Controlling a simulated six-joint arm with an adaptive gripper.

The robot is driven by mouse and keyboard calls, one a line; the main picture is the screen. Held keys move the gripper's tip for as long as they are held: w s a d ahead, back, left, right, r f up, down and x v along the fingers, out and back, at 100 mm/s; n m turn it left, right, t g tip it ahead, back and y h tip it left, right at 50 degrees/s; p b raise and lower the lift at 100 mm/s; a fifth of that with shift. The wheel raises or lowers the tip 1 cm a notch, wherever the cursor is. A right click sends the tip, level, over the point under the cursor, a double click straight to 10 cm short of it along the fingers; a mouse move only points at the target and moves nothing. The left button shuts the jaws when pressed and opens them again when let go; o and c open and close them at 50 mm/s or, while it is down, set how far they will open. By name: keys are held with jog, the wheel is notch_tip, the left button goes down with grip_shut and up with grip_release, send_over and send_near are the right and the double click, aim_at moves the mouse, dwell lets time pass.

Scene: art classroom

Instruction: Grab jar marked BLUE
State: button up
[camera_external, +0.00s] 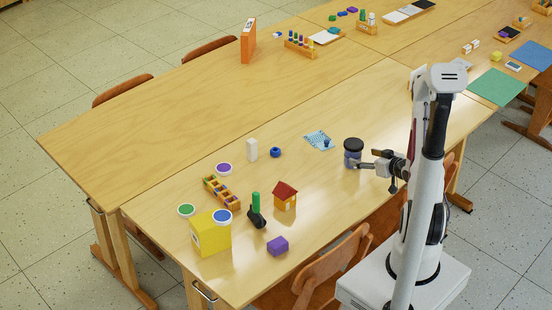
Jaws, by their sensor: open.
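A jar with a dark lid and a blue-grey body (353,152) stands upright on the near table (320,190). Any lettering on it is too small to read, so I cannot tell whether it is marked BLUE. My gripper (368,160) is open, level and pointing left, just right of this jar. I cannot tell whether its fingers touch the jar or reach around it. A round blue-topped item (222,216) sits on a yellow box (211,239) at the table's left end; its marking is not readable either.
Left of the jar are a patterned blue sheet (316,139), a blue ring-like item (275,152) and a white block (252,149). A toy house (285,197), purple block (278,246) and wooden rack (222,191) stand farther left. A chair (325,270) stands at the near edge.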

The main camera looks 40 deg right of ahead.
aim_at(354, 154)
jog(key=shift+x, duration=0.8)
jog(key=shift+w, duration=0.15)
jog(key=shift+x, duration=2.5)
jog(key=shift+a, duration=0.1)
jog(key=c, duration=1.4)
